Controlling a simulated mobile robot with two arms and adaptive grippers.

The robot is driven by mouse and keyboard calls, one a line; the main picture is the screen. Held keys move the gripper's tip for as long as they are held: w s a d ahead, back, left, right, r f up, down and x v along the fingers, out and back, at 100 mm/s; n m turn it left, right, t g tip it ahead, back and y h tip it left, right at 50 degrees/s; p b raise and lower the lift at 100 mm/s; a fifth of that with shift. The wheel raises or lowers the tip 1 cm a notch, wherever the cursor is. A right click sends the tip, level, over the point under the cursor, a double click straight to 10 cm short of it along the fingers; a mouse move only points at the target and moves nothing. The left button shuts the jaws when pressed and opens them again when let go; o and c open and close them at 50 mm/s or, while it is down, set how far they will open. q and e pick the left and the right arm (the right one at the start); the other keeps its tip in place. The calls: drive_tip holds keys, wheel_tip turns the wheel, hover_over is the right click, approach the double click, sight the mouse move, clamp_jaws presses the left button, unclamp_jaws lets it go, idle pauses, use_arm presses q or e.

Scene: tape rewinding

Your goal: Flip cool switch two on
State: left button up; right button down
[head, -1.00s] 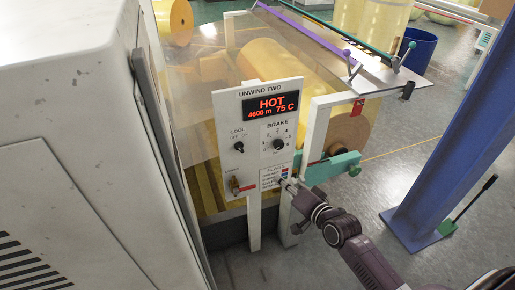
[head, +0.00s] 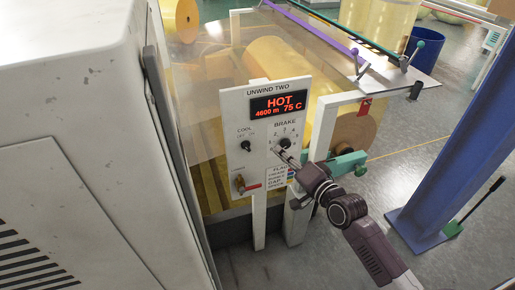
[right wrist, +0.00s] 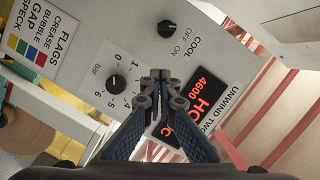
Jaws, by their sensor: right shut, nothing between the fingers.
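The white "UNWIND TWO" panel (head: 262,166) stands near the middle of the head view. Its COOL switch (head: 246,146), a small black knob with OFF and ON labels, is on the panel's left side. It also shows in the right wrist view (right wrist: 168,27); I cannot tell which label it points at. My right gripper (head: 280,151) is shut and empty, in front of the panel just below the BRAKE knob (head: 285,143), to the right of the COOL switch. In the right wrist view the closed fingertips (right wrist: 160,74) lie between the two knobs. My left gripper is not in view.
The red display (head: 281,104) reads HOT, 4600 m, 75 C. A brass valve with a red handle (head: 252,187) is low on the panel. A large grey cabinet (head: 70,110) fills the left. A blue post (head: 465,140) stands at the right.

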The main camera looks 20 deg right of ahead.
sight(250, 143)
drive_tip(key=x, duration=0.7)
drive_tip(key=shift+w+p, duration=0.2)
drive_tip(key=shift+p, duration=0.1)
drive_tip(key=shift+a+f+p, duration=0.25)
drive_tip(key=shift+a+f, duration=0.1)
drive_tip(key=shift+a, duration=0.25)
drive_tip(key=shift+a+f+p, duration=0.25)
drive_tip(key=shift+a+f, duration=0.1)
drive_tip(key=shift+a, duration=0.2)
drive_tip(key=shift+s+a+f, duration=0.1)
drive_tip(key=shift+a+f, duration=0.3)
drive_tip(key=shift+a, duration=0.25)
